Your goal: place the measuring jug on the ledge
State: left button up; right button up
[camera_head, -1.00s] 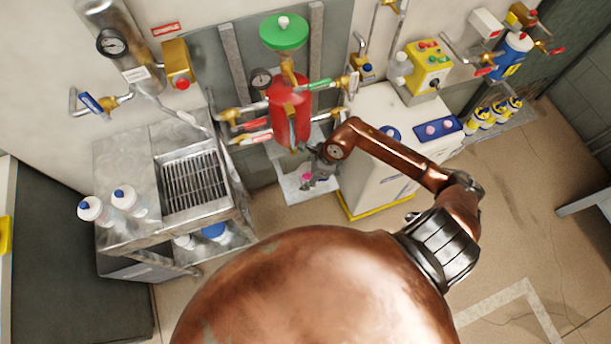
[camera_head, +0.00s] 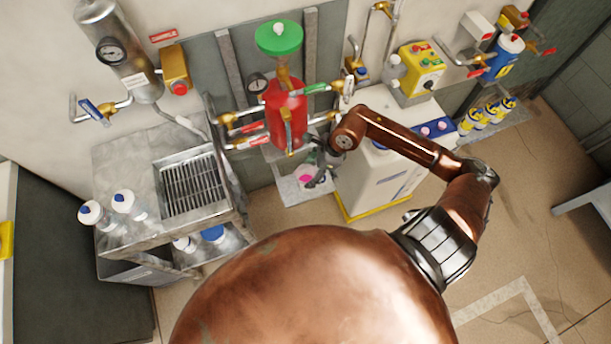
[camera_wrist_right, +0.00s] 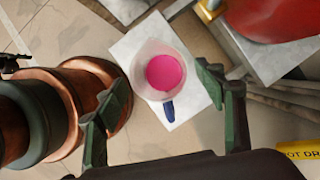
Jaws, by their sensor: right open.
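The measuring jug (camera_head: 304,175), a clear cup with pink liquid, stands upright on the pale ledge (camera_head: 296,196) below the red vessel. In the right wrist view the jug (camera_wrist_right: 162,70) is seen from above, its blue handle pointing toward my gripper. It appears to rest on the ledge plate (camera_wrist_right: 192,104). My right gripper (camera_head: 324,169) is just to the right of the jug. In its wrist view the gripper (camera_wrist_right: 158,88) is open, fingers spread wide on either side of the handle, with nothing held. My left gripper is not in view.
The red vessel (camera_head: 285,112) with valves and pipes hangs just above the ledge. A white cabinet (camera_head: 372,182) stands right of it. A steel sink bench (camera_head: 122,160) with bottles is at left. The floor on the right is mostly clear.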

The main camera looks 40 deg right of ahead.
jog(key=v, duration=0.5)
jog(key=shift+p, duration=0.3)
